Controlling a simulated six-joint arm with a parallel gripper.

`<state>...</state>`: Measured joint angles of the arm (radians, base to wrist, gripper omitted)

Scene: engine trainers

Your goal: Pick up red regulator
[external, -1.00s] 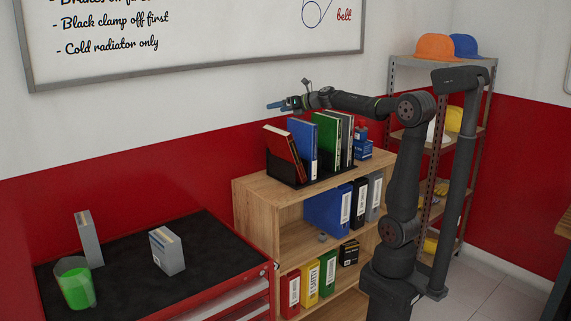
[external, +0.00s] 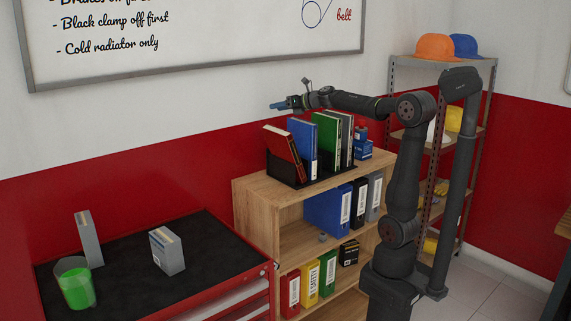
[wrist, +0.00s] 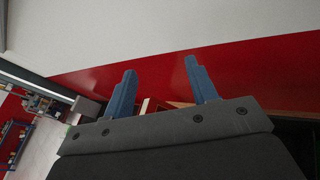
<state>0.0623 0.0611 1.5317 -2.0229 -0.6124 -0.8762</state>
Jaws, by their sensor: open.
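A red binder (external: 284,147) leans to the left in a black holder on top of the wooden shelf unit, at the left end of a row of binders. Another red binder (external: 290,294) stands on the bottom shelf. I cannot tell for sure which one is the red regulator. My gripper (external: 278,105) is in the air above the red binder on top, near the wall. In the wrist view its two blue fingers (wrist: 160,66) are spread apart with nothing between them. No red binder can be made out clearly there.
A blue binder (external: 302,145) and a green binder (external: 325,138) stand right of the leaning one. The wooden shelf unit (external: 250,190) stands beside a red tool cart (external: 215,238) holding grey boxes and a green cup. The wall (external: 150,165) is close behind.

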